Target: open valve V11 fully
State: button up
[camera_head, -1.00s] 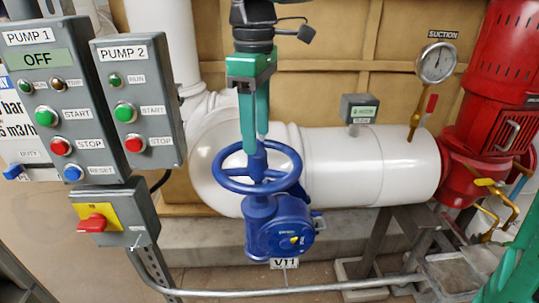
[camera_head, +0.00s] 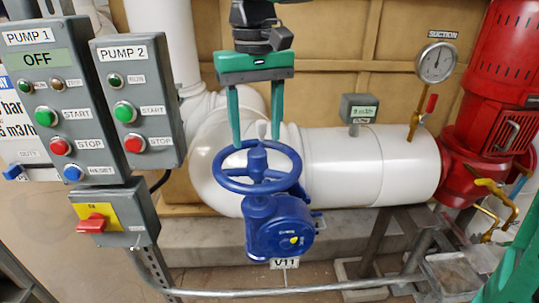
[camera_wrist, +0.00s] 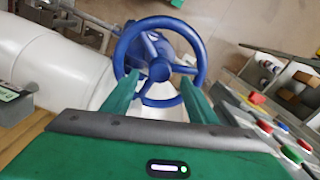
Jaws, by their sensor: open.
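Valve V11 has a blue handwheel (camera_head: 237,187) on a blue gear body (camera_head: 278,232), with a V11 tag (camera_head: 284,263) below it. The wheel lies nearly flat and faces up. My gripper (camera_head: 256,142) hangs above the wheel's far side, green fingers pointing down and spread apart. It is open with nothing held. In the wrist view, the handwheel (camera_wrist: 201,58) is ahead of the fingers, and the fingertips (camera_wrist: 162,79) overlap its near part. I cannot tell whether they touch the rim.
A thick white pipe (camera_head: 345,165) runs behind the valve, with a small grey meter (camera_head: 359,108) on it. Pump control boxes (camera_head: 137,100) and a red switch (camera_head: 96,223) stand at left. A suction gauge (camera_head: 436,62) and red pump (camera_head: 500,110) are at right.

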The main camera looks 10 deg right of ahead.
jog(key=m, duration=0.7)
jog(key=shift+m, duration=0.3)
jog(key=m, duration=0.6)
